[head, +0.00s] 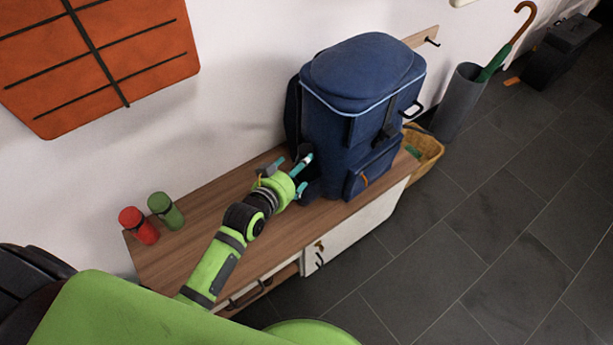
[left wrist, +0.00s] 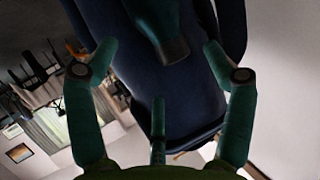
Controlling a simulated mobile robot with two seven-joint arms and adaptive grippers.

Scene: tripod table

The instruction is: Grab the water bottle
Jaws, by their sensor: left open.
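The blue backpack (head: 350,110) stands upright on the wooden bench, its side facing my left gripper. In the left wrist view, a dark green, bottle-like thing (left wrist: 155,28) with a greyish end lies against the backpack (left wrist: 195,95). It is between and beyond my fingers, and its far end is cut off by the picture edge. In the head view, a small dark rounded end (head: 305,149) shows at the backpack's side, mostly hidden by my gripper. My left gripper (head: 302,174) is open and empty beside the backpack, its teal fingers spread. My right gripper is not in view.
A wicker basket (head: 424,155) and an umbrella stand (head: 458,102) are beyond the backpack. A wall runs behind.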

